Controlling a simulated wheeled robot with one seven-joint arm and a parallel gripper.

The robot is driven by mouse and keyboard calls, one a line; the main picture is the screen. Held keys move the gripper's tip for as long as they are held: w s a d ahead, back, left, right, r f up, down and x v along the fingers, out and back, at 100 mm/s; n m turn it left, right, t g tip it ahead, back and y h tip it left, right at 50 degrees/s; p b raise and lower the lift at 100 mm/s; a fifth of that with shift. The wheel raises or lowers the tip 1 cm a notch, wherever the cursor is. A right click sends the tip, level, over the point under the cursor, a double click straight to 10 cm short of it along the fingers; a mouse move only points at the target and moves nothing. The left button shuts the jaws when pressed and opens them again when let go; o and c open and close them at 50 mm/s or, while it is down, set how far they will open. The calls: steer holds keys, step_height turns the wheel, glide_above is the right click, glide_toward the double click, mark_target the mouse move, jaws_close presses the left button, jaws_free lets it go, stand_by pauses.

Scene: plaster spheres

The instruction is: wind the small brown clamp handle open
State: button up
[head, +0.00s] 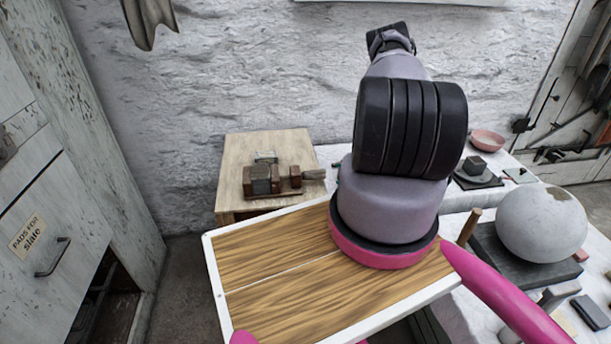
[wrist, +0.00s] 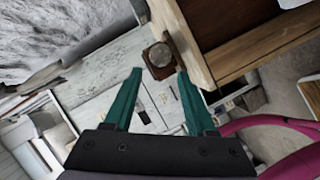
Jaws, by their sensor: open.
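A clamp (head: 262,181) with brown blocks and a dark grey piece between them lies on a small wooden table (head: 240,145) in the head view. A short grey-brown handle (head: 314,174) sticks out from its right end. In the wrist view my gripper (wrist: 160,71) is open, its two green fingers apart with nothing gripped. A small brown square piece with a round grey face (wrist: 160,56) shows just past the fingertips, roughly between them. I cannot tell whether it is part of the clamp.
A white bench on the right holds a pale plaster sphere (head: 541,222), a pink bowl (head: 487,140) and small blocks. A white cabinet with a drawer (head: 35,235) stands at the left. A rough white wall (head: 240,70) rises behind the table.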

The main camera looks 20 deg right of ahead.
mark_target(316, 174)
steer(key=x, duration=1)
jaws_close()
